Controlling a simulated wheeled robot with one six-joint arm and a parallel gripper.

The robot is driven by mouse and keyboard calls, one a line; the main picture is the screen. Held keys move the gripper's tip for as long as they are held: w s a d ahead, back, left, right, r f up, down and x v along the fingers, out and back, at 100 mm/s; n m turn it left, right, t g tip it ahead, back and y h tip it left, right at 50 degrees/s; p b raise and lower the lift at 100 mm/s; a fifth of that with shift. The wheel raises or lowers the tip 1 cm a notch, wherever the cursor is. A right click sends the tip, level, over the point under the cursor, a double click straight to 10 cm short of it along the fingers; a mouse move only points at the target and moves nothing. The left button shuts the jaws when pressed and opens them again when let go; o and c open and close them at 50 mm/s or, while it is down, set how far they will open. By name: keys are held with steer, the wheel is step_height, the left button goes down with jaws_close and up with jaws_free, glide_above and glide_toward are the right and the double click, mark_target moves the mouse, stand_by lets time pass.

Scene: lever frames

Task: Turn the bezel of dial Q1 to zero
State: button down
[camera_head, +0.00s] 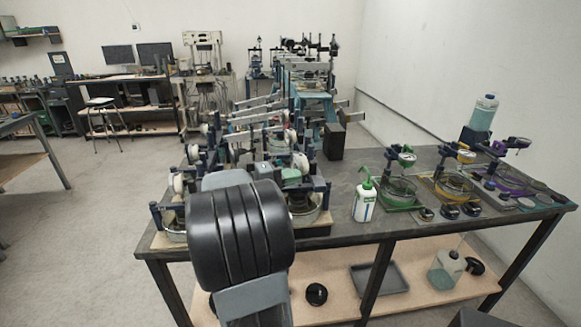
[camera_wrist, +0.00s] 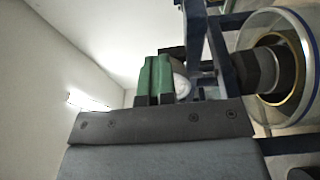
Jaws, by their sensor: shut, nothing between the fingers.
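My gripper (camera_wrist: 156,72) shows in the wrist view as two green fingers side by side above a dark bolted bar; they are shut with nothing between them. A white rounded piece, perhaps a dial (camera_wrist: 181,86), shows just right of the fingers, partly hidden by them. I cannot tell whether they touch. In the head view several white-faced dials stand on dark frames at the table's left end, among them one dial (camera_head: 178,183) at the left and another dial (camera_head: 300,163) at the right. No label is readable, so I cannot tell which is Q1. My arm hides part of this group.
A clear round dish (camera_wrist: 309,28) with a brass-coloured ring sits close at the right in the wrist view, by dark frame bars. On the table (camera_head: 335,205), a white bottle with a green top (camera_head: 365,203) stands right of the dial group, with more dial stands beyond.

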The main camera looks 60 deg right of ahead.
steer(key=shift+s+a+f, duration=0.1)
steer(key=shift+s+f, duration=0.2)
steer(key=shift+s, duration=0.05)
steer(key=shift+r+b+v, duration=0.1)
steer(key=shift+b+v, duration=0.15)
steer(key=shift+v, duration=1.1)
steer(key=shift+r+b+v, duration=0.15)
steer(key=shift+b+v, duration=0.1)
steer(key=shift+v, duration=1.05)
